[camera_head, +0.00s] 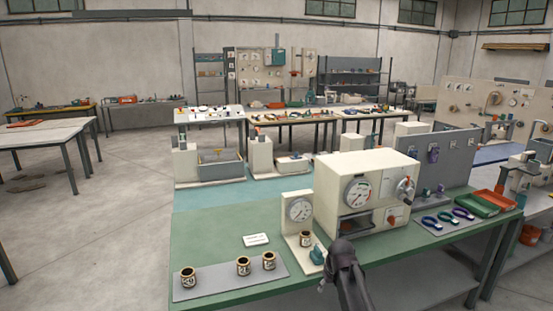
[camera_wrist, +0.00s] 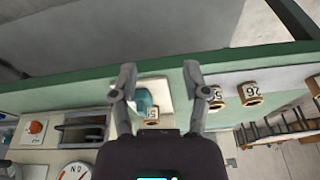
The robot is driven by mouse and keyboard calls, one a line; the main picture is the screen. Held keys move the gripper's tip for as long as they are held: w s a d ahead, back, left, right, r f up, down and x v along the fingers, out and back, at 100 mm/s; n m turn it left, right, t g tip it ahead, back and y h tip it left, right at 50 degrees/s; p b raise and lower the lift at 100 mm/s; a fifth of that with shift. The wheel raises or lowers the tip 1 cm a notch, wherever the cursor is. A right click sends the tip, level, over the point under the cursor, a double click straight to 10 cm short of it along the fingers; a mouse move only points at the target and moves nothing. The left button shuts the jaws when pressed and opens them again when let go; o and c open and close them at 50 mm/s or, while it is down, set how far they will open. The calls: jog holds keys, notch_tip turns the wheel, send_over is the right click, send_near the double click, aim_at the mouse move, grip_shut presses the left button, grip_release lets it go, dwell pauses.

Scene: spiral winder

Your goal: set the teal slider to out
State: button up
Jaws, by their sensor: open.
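The teal slider (camera_head: 317,255) sits at the front of a cream base at the table's front edge, below a dial gauge (camera_head: 299,209). In the wrist view the teal slider (camera_wrist: 146,101) shows between my two fingers, partly beside a small brown-rimmed labelled can (camera_wrist: 152,114). The same can (camera_head: 305,239) stands just behind the slider in the head view. My gripper (camera_wrist: 160,76) is open and empty over the slider, its fingers on either side. In the head view my dark gripper (camera_head: 343,260) is just right of the slider. Any slider markings are too small to read.
A cream machine (camera_head: 368,190) with a dial and crank stands right behind my gripper. Several labelled cans stand on a grey mat (camera_head: 215,284) to the left. Blue-handled tools (camera_head: 445,217) and red and green trays lie to the right.

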jog(key=s+f+m+g+b, duration=0.1)
jog(key=s+f+b, duration=0.1)
jog(key=s, duration=0.6)
jog(key=s+f+m+g+h+b, duration=0.1)
jog(key=s+f+b, duration=0.2)
jog(key=s, duration=0.6)
jog(key=shift+s+f+g, duration=0.3)
jog(key=shift+f, duration=0.65)
